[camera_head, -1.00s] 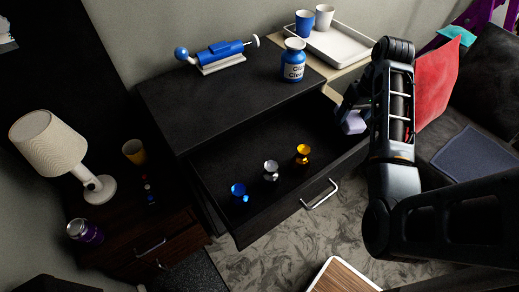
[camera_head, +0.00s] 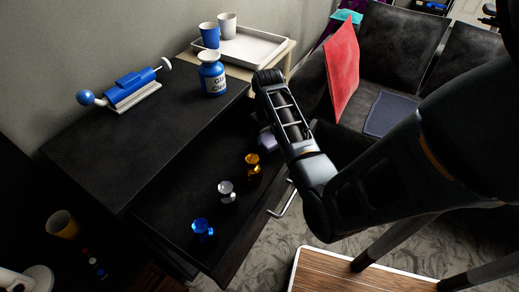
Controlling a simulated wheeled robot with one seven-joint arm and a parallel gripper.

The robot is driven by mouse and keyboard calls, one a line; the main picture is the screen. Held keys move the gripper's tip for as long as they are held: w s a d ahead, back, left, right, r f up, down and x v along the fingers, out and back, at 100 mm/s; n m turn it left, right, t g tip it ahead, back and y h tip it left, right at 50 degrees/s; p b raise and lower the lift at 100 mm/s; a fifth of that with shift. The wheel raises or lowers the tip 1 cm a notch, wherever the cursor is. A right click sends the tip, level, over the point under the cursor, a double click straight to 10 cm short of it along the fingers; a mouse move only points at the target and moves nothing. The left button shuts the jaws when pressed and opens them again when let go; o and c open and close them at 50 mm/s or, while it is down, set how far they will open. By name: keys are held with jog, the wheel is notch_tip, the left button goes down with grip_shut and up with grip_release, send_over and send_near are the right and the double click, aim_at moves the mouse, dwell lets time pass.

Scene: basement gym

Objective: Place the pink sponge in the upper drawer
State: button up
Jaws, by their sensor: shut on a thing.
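The open upper drawer (camera_head: 165,208) of the black cabinet (camera_head: 150,130) is pulled out towards the lower right. A small pale pinkish-lavender block, which I take for the pink sponge (camera_head: 266,141), shows at the drawer's far right end. My gripper (camera_head: 264,131) is shut on it, pointing down. My arm hides much of the sponge and most of the fingers. The sponge is over or inside the drawer's far end; I cannot tell whether it touches the drawer floor.
Blue (camera_head: 202,229), silver (camera_head: 226,191) and orange (camera_head: 252,164) goblet-shaped pieces stand in the drawer. A blue-and-white bottle (camera_head: 212,75) and a blue device (camera_head: 130,87) sit on the cabinet. A white tray (camera_head: 258,48) with cups is behind. A sofa (camera_head: 385,45) stands right.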

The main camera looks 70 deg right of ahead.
aim_at(267, 136)
jog(key=shift+f, duration=2.25)
jog(key=o, duration=0.9)
jog(key=shift+o, duration=0.2)
jog(key=shift+r, duration=0.15)
notch_tip(267, 136, up, 12)
jog(key=shift+f, duration=0.1)
